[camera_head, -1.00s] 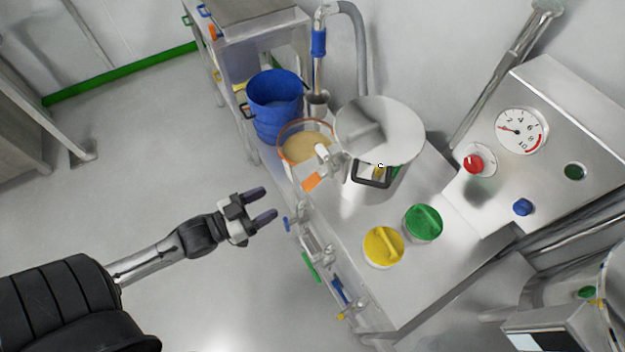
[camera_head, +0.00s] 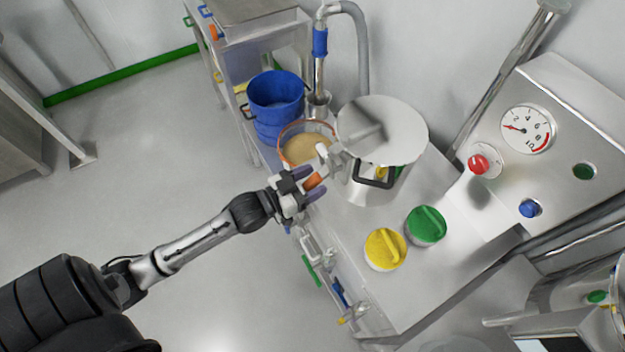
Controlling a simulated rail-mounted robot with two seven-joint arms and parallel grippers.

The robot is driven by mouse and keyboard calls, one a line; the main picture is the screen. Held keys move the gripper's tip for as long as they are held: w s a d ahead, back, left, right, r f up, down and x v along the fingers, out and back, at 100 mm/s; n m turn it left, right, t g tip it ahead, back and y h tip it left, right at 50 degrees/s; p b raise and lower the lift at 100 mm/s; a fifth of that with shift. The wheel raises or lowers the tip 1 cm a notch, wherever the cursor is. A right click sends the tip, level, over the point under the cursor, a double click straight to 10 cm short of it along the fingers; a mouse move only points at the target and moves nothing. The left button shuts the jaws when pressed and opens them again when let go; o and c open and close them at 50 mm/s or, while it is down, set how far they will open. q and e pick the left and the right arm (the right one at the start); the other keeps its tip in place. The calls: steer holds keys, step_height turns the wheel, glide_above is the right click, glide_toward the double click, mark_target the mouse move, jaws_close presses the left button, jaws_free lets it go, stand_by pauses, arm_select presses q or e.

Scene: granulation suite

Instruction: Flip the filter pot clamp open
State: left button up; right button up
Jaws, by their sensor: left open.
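The filter pot (camera_head: 382,135) is a steel pot with a flat round lid, standing on the steel bench, with a black handle (camera_head: 375,182) at its front. Its clamp (camera_head: 326,158) is a pale lever on the pot's left side with an orange tip (camera_head: 314,181). My left gripper (camera_head: 309,184) is open, with its dark fingers on either side of the orange tip. I cannot tell whether the fingers touch it. My right gripper is not in view.
A clear orange-rimmed bowl of tan powder (camera_head: 303,145) sits just left of the clamp, with a blue bucket (camera_head: 276,105) behind it. Yellow (camera_head: 385,249) and green (camera_head: 426,225) lidded pots stand in front. A gauge panel (camera_head: 560,150) rises at the right. Floor at left is clear.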

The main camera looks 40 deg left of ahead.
arm_select(q)
steer(key=shift+w, duration=0.2)
jaws_close()
stand_by(0.6)
